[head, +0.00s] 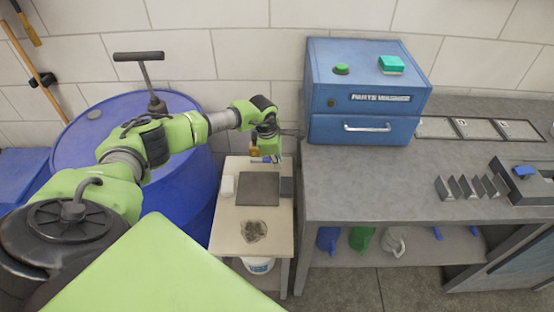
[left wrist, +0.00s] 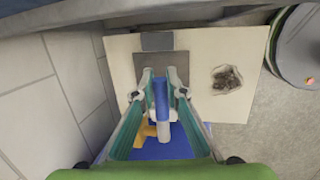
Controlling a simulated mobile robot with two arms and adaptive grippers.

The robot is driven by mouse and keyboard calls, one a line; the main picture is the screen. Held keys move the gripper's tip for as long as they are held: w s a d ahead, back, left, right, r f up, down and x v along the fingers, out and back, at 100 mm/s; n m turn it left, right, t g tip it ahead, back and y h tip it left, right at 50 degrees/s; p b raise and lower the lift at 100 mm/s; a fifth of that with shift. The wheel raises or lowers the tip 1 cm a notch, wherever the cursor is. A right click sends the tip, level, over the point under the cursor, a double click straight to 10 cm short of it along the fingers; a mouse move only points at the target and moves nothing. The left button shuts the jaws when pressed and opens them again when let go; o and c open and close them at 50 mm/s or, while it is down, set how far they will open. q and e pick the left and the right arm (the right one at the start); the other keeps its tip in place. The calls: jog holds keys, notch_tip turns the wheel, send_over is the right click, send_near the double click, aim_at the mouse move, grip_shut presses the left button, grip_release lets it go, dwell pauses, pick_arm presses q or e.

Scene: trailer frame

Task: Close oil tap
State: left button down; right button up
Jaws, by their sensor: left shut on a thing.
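The oil tap shows beside the blue drum (head: 70,150), above the small table. Its yellow body (head: 254,152) and a bit of its blue handle show under my left gripper (head: 268,157) in the head view. In the left wrist view the blue handle (left wrist: 161,98) stands between the two fingers of my left gripper (left wrist: 160,82), which is shut on it. A pale cylindrical part and the yellow part (left wrist: 141,132) lie below the handle. My gripper partly hides the tap. My right gripper is not in view.
A white bucket (head: 258,265) stands beneath. The blue parts washer (head: 365,90) sits on the grey workbench (head: 380,180) at right.

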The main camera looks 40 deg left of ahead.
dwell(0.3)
pick_arm(q)
jog(key=c, duration=2.3)
grip_release()
jog(key=shift+f, duration=0.15)
jog(key=shift+r, duration=0.5)
jog(key=v, duration=1.1)
